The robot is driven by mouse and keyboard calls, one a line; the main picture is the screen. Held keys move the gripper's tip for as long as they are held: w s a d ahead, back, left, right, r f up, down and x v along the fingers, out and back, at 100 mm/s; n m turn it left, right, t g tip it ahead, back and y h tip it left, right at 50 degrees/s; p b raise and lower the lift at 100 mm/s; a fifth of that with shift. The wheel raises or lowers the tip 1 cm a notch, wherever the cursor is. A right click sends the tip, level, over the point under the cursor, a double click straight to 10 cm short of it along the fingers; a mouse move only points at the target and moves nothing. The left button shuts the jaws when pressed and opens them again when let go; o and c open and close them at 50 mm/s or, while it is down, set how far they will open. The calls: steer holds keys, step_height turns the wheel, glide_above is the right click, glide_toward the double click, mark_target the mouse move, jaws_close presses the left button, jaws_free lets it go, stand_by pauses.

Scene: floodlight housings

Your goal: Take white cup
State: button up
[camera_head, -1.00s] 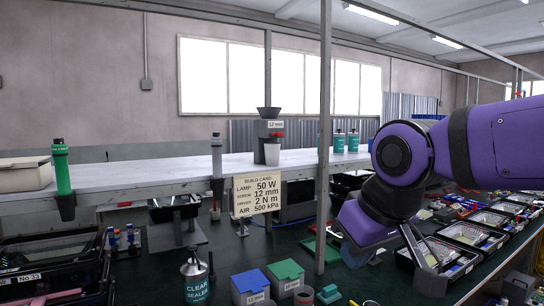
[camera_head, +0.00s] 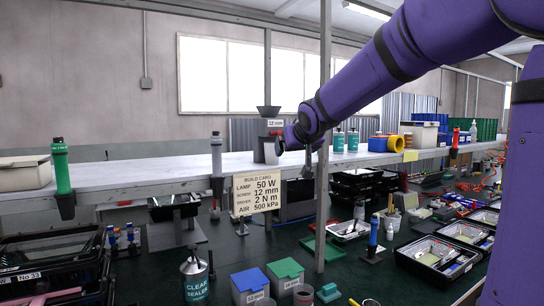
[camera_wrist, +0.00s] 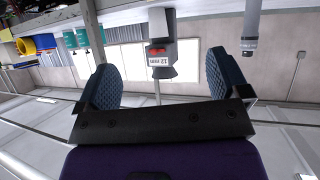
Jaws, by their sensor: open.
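The white cup (camera_head: 271,153) stands upright on the white shelf (camera_head: 170,169), in front of a grey dispenser with a dark funnel (camera_head: 268,112). My gripper hides part of its right side in the head view. The wrist view is upside down; there the cup (camera_wrist: 158,22) shows near the top, with the dispenser (camera_wrist: 162,65) behind it. My gripper (camera_wrist: 158,78) is open and empty, with blue ribbed finger pads to either side. The cup appears ahead of the fingers, not between them. In the head view my gripper's end is small and partly dark beside the cup.
A metal post (camera_head: 323,140) rises just right of the cup, close to my arm. Green bottles (camera_head: 339,140) and a yellow roll (camera_head: 396,144) stand right. A build card (camera_head: 257,194) hangs below the shelf edge.

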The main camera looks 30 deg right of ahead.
steer(key=w+d+f+t, duration=0.1)
steer(key=w+d+t, duration=0.15)
steer(key=w, duration=0.65)
steer(key=w+d+f+t, duration=0.1)
steer(key=w+d, duration=0.3)
steer(key=w, duration=0.4)
steer(key=n+t+y, duration=0.2)
steer(key=y, duration=0.2)
glide_toward(275, 156)
steer(key=w, duration=0.4)
steer(key=w+a, duration=0.1)
steer(key=w, duration=0.2)
steer(key=shift+w, duration=0.25)
steer(key=w, duration=0.2)
steer(key=w+f, duration=0.1)
steer(key=w, duration=0.1)
steer(key=shift+d, duration=0.25)
steer(key=shift+w, duration=0.7)
steer(key=shift+r, duration=0.1)
steer(key=c, duration=1.1)
steer(key=shift+o, duration=0.2)
steer(key=shift+r, duration=0.15)
